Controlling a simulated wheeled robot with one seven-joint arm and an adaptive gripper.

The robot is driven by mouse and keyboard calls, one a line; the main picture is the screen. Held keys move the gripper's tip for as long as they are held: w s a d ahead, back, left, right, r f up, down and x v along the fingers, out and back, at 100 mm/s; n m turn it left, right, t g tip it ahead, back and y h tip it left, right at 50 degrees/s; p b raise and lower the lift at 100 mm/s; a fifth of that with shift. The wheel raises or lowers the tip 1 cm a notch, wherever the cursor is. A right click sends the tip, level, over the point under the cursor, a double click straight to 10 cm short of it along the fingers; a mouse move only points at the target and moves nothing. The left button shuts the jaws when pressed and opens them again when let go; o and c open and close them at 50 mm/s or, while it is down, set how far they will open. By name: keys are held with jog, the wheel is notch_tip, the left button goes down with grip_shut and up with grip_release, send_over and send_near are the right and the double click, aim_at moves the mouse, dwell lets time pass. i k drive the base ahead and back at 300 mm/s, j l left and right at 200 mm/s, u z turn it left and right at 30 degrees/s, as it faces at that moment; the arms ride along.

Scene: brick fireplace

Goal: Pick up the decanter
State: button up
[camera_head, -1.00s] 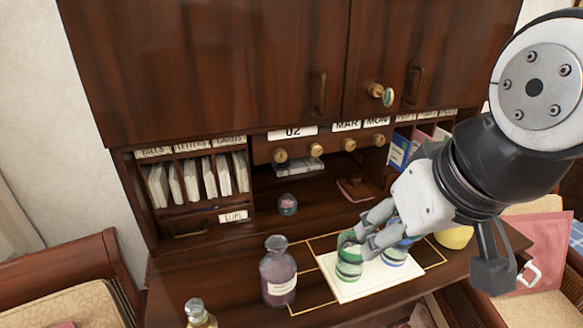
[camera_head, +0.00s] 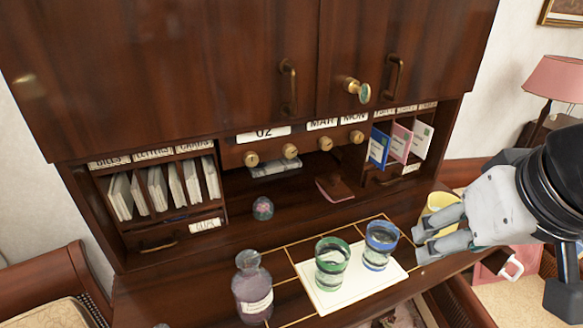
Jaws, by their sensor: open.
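A purple-grey glass bottle with a pale label (camera_head: 252,288) stands upright on the desk at the lower middle; it looks like the decanter. My gripper (camera_head: 418,245) is at the right over the desk, its fingers pointing left. It is open with nothing between the fingers. It is well to the right of the bottle, past the two glasses. The bottle's base is near the bottom edge of the picture.
A green glass (camera_head: 332,264) and a blue glass (camera_head: 380,246) stand on a cream sheet (camera_head: 349,293) between bottle and gripper. A yellow cup (camera_head: 438,208) is beside my fingers. A small round ornament (camera_head: 263,209) stands behind the bottle. Shelves and cupboards rise behind.

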aim_at(253, 289)
jog(key=k+j+z, duration=0.1)
jog(key=k+j, duration=0.15)
jog(key=k, duration=0.2)
jog(key=k+j+z, duration=0.15)
jog(key=k, duration=0.3)
jog(key=k+j+z, duration=0.1)
jog(key=k+j, duration=0.15)
jog(key=k, duration=0.25)
